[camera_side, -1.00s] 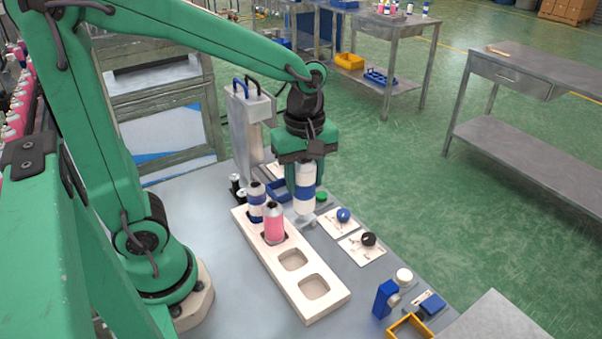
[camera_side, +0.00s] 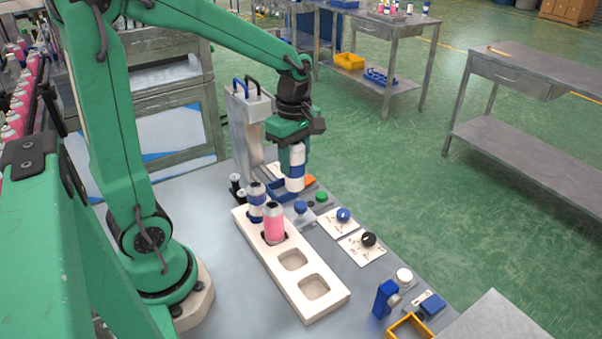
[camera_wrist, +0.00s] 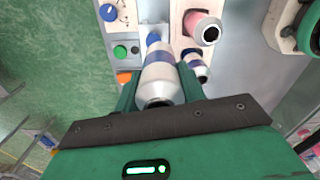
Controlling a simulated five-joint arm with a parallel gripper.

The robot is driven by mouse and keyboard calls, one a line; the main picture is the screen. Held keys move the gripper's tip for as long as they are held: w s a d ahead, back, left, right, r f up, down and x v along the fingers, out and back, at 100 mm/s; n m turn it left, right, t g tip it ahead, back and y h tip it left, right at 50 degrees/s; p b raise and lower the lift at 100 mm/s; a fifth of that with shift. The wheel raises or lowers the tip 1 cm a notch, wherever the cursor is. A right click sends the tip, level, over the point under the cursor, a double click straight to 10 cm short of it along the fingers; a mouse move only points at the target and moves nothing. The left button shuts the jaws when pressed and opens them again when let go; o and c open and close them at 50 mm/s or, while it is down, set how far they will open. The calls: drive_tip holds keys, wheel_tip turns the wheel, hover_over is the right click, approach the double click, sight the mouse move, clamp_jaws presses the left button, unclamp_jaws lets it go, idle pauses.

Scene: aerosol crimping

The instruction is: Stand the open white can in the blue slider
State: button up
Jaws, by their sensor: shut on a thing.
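My gripper (camera_side: 292,152) is shut on the white can (camera_side: 295,183), which has a blue band and hangs nearly upright below the jaws. The wrist view shows the same can (camera_wrist: 160,68) between the fingers of my gripper (camera_wrist: 157,92).
A pale rack (camera_side: 268,262) holds a pink can (camera_side: 274,225) and another white-and-blue can (camera_side: 256,198); two of its front pockets are empty. The grey press (camera_side: 248,125) stands behind.

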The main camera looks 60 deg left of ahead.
drive_tip(key=w+a+f, duration=0.1)
drive_tip(key=a+f, duration=0.4)
drive_tip(key=a, duration=0.4)
drive_tip(key=shift+w+f, duration=0.15)
drive_tip(key=shift+f, duration=0.1)
drive_tip(key=shift+f, duration=0.1)
drive_tip(key=shift+f, duration=1.85)
drive_tip(key=shift+f, duration=0.15)
drive_tip(key=o, duration=0.9)
drive_tip(key=shift+o, duration=0.2)
wheel_tip(320, 180, up, 12)
